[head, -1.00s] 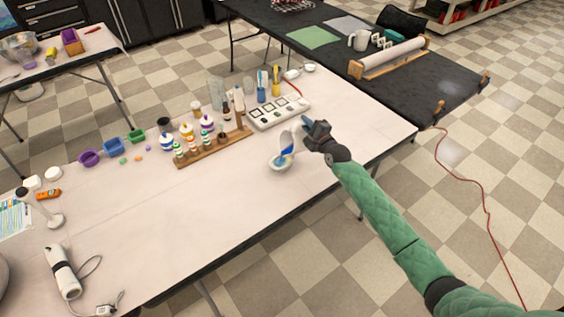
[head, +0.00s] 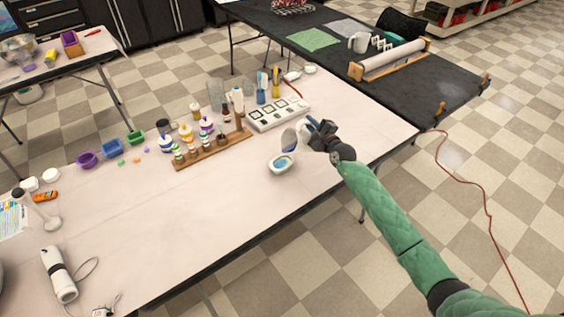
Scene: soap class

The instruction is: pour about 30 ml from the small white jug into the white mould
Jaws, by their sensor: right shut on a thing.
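The small white jug (head: 289,139) is held by my right gripper (head: 308,131), which is shut on it. The jug hangs just above the white mould, near the right part of the pale table, and still looks tilted; its exact angle is hard to tell. The white mould (head: 274,170) sits on the table below and slightly left of the jug, with blue liquid inside it. The two look apart, with a small gap between them. The level of liquid inside the jug cannot be told. My left gripper is not in view.
A wooden rack (head: 213,149) of small bottles stands left of the mould. A white tray with dark squares (head: 277,114) lies behind the jug. Coloured cups, including a purple one (head: 87,160), stand further left.

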